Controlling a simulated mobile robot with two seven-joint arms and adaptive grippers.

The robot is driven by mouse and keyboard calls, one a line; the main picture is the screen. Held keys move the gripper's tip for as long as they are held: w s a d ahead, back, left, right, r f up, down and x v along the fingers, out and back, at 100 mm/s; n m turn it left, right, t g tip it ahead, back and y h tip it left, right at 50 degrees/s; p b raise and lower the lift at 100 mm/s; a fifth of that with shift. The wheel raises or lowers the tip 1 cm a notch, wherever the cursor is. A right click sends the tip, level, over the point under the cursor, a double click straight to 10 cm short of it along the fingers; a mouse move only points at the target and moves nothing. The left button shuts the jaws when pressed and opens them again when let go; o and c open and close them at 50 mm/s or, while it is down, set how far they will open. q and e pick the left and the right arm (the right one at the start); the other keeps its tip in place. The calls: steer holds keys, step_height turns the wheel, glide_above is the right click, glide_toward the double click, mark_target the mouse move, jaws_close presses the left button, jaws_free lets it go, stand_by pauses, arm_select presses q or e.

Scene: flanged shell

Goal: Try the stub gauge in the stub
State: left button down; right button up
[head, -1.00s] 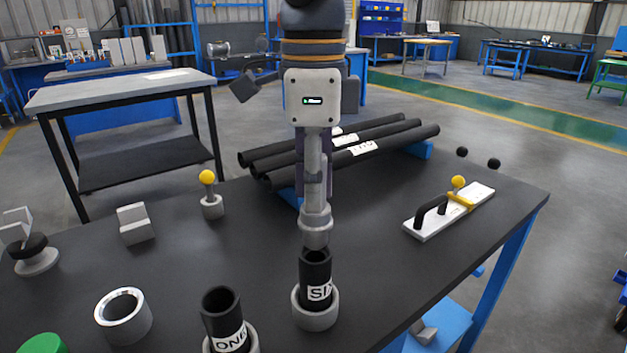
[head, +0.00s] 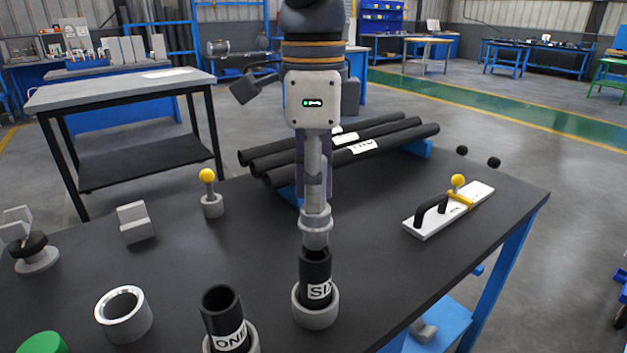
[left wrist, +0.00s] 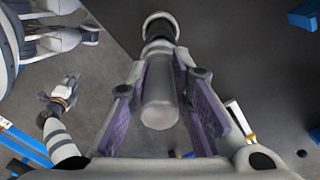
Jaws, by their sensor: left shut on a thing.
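My left gripper (head: 315,185) is shut on the grey stub gauge (head: 316,222) and holds it upright, with its wider end downward. In the left wrist view, the gripper's purple pads (left wrist: 160,115) flank the gauge's grey shaft (left wrist: 160,90). Directly below stands the black stub labelled SIX (head: 314,270), upright in a grey ring flange (head: 316,316). The gauge's lower end is at the stub's mouth; I cannot tell whether it touches or enters. A jointed limb, perhaps my right arm with its gripper (left wrist: 62,94), shows at left in the left wrist view; its jaws are unclear.
A stub labelled ONE (head: 224,318) stands left of SIX, near an empty grey ring (head: 123,315). Behind are a yellow-knobbed gauge (head: 211,195), a grey block (head: 135,223) and several black pipes (head: 365,149). A white plate with handle (head: 465,212) lies right.

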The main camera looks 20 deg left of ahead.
arm_select(q)
steer(key=shift+f, duration=1.1)
steer(key=shift+r, duration=0.1)
stand_by(0.5)
steer(key=shift+r, duration=3.5)
